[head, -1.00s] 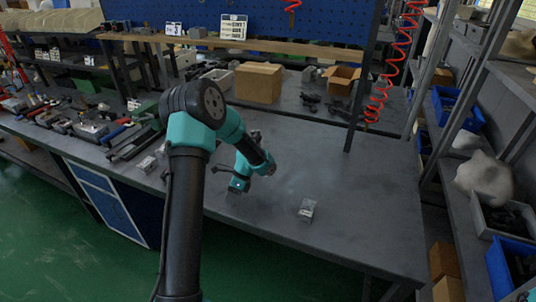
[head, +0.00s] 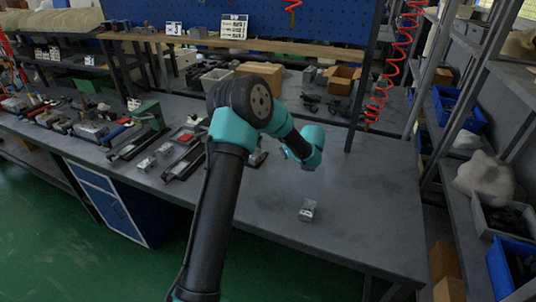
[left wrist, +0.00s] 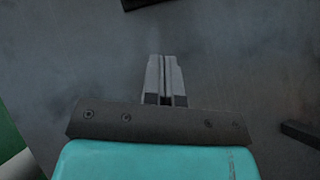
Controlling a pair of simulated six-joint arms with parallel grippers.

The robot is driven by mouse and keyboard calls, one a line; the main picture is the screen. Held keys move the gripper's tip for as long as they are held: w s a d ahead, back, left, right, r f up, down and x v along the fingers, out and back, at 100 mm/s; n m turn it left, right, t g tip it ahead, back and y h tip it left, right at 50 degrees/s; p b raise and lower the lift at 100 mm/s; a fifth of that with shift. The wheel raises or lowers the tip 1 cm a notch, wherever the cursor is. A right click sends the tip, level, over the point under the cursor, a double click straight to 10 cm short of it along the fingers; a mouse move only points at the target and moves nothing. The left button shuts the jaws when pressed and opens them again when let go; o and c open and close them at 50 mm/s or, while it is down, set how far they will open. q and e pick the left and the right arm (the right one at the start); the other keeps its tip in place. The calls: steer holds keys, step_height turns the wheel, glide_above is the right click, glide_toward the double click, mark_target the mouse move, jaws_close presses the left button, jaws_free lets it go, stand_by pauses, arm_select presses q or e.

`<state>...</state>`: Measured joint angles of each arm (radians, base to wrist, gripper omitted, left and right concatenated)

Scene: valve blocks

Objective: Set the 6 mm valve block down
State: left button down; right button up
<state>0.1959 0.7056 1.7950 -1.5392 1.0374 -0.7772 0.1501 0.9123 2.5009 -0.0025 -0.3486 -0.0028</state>
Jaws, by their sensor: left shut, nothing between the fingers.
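A small silvery metal block (head: 307,210) sits on the open right part of the grey bench. Two similar blocks stand further left, one at the front (head: 146,163) and one just behind it (head: 165,149). I cannot read which is the 6 mm valve block. My left gripper (head: 307,168) is over the bench, behind the right-hand block and apart from it; its fingers are small here. In the left wrist view the fingers (left wrist: 164,60) are shut together with nothing between them, over bare bench. My right gripper is not in view.
Tools and small parts crowd the left of the bench (head: 385,220). A closed cardboard box (head: 260,69) and an open one (head: 343,79) stand at the back. A dark upright post (head: 364,100) rises behind my gripper. The bench's right side is mostly clear.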

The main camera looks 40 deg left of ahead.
mark_target(263, 154)
arm_select(q)
steer(key=shift+a+f, duration=0.1)
steer(key=x, duration=0.9)
steer(key=shift+a+f, duration=0.15)
steer(key=shift+a, duration=0.1)
steer(key=a, duration=0.3)
steer(key=shift+w+a+f, duration=0.1)
steer(key=shift+w, duration=0.1)
steer(key=shift+w+a, duration=0.1)
steer(key=shift+a, duration=0.35)
